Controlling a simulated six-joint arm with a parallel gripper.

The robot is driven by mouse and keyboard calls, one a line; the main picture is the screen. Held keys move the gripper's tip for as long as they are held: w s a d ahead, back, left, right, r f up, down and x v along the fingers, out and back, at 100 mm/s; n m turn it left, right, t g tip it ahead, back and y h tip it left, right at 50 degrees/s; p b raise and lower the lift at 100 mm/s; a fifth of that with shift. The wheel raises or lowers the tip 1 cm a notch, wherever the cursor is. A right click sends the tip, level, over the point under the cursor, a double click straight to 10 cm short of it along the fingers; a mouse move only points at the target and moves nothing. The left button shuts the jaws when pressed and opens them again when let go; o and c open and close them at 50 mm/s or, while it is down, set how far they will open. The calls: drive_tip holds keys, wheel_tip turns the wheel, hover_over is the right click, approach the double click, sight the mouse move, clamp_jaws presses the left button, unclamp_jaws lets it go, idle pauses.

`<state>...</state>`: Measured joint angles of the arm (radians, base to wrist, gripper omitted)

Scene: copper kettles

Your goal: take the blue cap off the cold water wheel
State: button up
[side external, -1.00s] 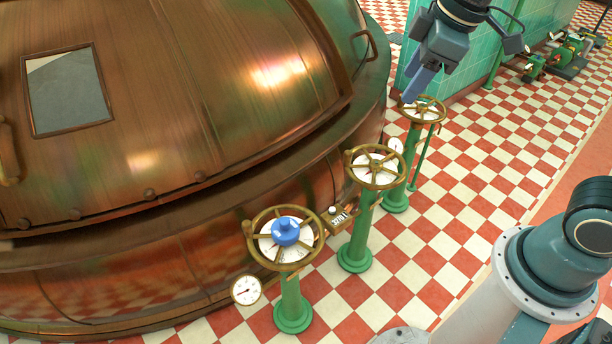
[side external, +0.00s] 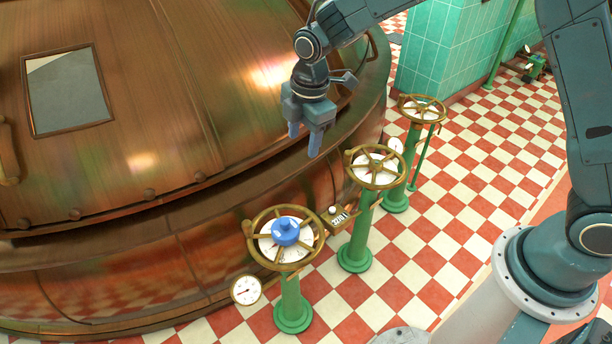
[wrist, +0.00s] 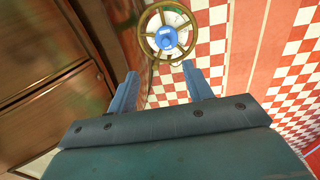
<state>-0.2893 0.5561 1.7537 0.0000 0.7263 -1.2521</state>
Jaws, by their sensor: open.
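The blue cap (side external: 285,231) sits on the hub of the nearest brass wheel (side external: 258,258), over a white dial, on a green pedestal. It also shows in the wrist view (wrist: 165,38), at the top centre, with the brass wheel (wrist: 148,47) around it. My gripper (side external: 304,144) is open and empty, fingers pointing down, above and a little to the right of the capped wheel in the side view. In the wrist view its two fingers (wrist: 160,88) are apart, with the cap beyond them and the gap between clear.
Two more brass wheels without caps, a middle one (side external: 375,167) and a far one (side external: 422,108), stand on green pedestals to the right. The large copper kettle (side external: 200,120) fills the left. A round gauge (side external: 246,290) sits beside the capped wheel. Checkered floor (side external: 440,250) is open on the right.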

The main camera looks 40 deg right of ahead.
sight(285, 221)
drive_tip(key=w+a+f+n, duration=0.1)
drive_tip(key=a+f+n, duration=0.1)
drive_tip(key=f, duration=0.4)
drive_tip(key=w+a+f+n+g, duration=0.1)
drive_tip(key=a+f+n, duration=0.2)
drive_tip(key=f, duration=0.4)
drive_tip(key=shift+f, duration=0.15)
drive_tip(key=shift+w+f, duration=0.1)
drive_tip(key=shift+f, duration=4.2)
drive_tip(key=shift+f, duration=2.55)
drive_tip(key=c, duration=1.1)
